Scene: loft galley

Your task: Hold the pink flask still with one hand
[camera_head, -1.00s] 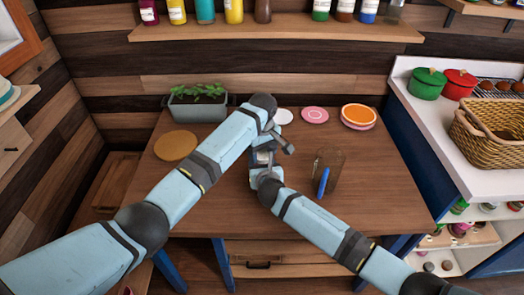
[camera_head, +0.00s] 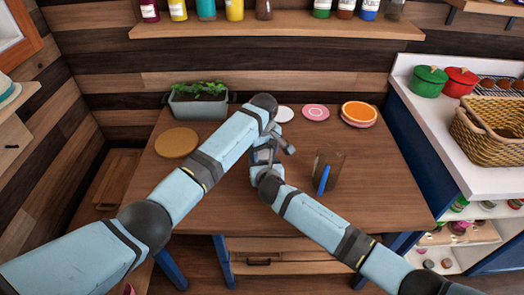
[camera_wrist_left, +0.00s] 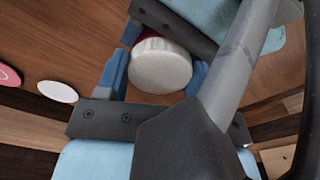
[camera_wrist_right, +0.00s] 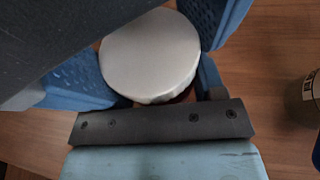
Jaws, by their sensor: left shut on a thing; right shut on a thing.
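The flask shows only in part, as a round white cap (camera_wrist_left: 160,66) with a bit of dark red body beside it in the left wrist view. The right wrist view shows the same pale cap (camera_wrist_right: 150,58) from above. My left gripper (camera_wrist_left: 157,78) is shut on the flask, with a blue finger on each side of it. My right gripper (camera_wrist_right: 150,85) is also shut on the flask, its blue fingers close around it below the cap. In the head view both grippers meet over the table's middle and hide most of the flask.
A see-through brownish container (camera_head: 333,160) with a blue strip (camera_head: 323,180) stands right of the grippers on the wooden table (camera_head: 385,185). Behind are a planter (camera_head: 198,106), a pink plate (camera_head: 316,111) and an orange plate (camera_head: 359,112). A round tan mat (camera_head: 177,142) lies at left.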

